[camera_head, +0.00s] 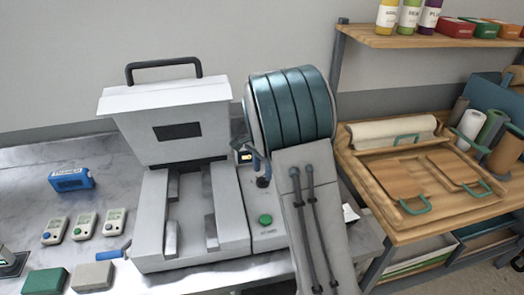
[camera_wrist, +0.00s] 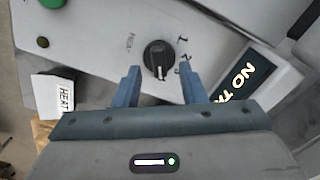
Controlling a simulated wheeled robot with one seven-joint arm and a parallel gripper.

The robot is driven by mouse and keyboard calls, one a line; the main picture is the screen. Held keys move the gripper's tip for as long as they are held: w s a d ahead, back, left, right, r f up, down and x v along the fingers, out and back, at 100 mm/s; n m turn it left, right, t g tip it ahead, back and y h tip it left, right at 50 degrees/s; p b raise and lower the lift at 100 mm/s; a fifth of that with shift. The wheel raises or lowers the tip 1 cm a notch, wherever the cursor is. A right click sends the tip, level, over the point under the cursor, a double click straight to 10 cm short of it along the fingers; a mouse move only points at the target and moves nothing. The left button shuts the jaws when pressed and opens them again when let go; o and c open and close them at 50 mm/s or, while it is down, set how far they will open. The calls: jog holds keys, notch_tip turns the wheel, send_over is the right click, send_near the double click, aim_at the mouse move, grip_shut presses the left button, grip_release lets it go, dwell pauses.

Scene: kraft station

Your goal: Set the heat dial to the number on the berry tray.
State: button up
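The heat dial (camera_wrist: 158,58) is a round black knob with a white pointer line, on a pale panel marked "HEAT". In the head view a dark knob (camera_head: 263,182) shows beside my arm. My gripper (camera_wrist: 161,78) is open and empty, its two blue fingers apart at the dial's near side. I cannot tell whether they touch it. I cannot identify the berry tray or read a number on one.
The white press (camera_head: 178,125) has a raised lid with a black handle. A green button (camera_head: 265,219) is on its panel. A lit display (camera_wrist: 240,80) lies right of the dial. A blue labelled device (camera_head: 71,179) and several small items stand left. Wooden shelving (camera_head: 430,38) stands right.

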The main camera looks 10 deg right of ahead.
notch_tip(320, 180, up, 12)
jog(key=b, duration=0.1)
dwell(0.4)
